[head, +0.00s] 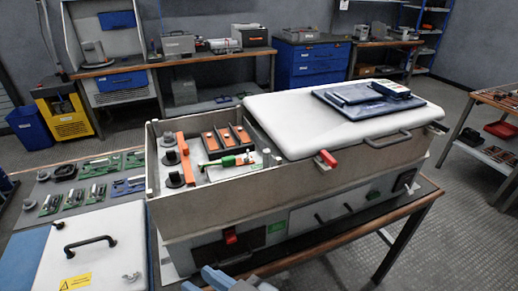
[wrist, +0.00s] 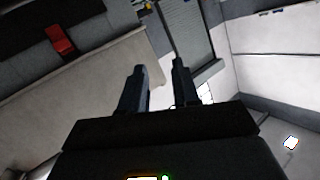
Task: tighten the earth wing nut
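A small grey wing nut (head: 131,277) sits on the white panel (head: 100,245) at the lower left of the head view. It is beside a yellow warning label and below a black handle. I cannot read whether it is the earth one, nor how tight it is. My gripper (wrist: 161,72) shows in the wrist view with its two dark fingers apart and nothing between them. The wing nut cannot be made out in the wrist view. The gripper's fingertips are not clear in the head view, so their distance from the nut cannot be told.
A large beige cabinet (head: 190,228) with a partly open top stands in the middle. Its white lid (head: 280,120) carries a blue tray (head: 365,97). Circuit boards (head: 70,200) lie on a grey surface at left.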

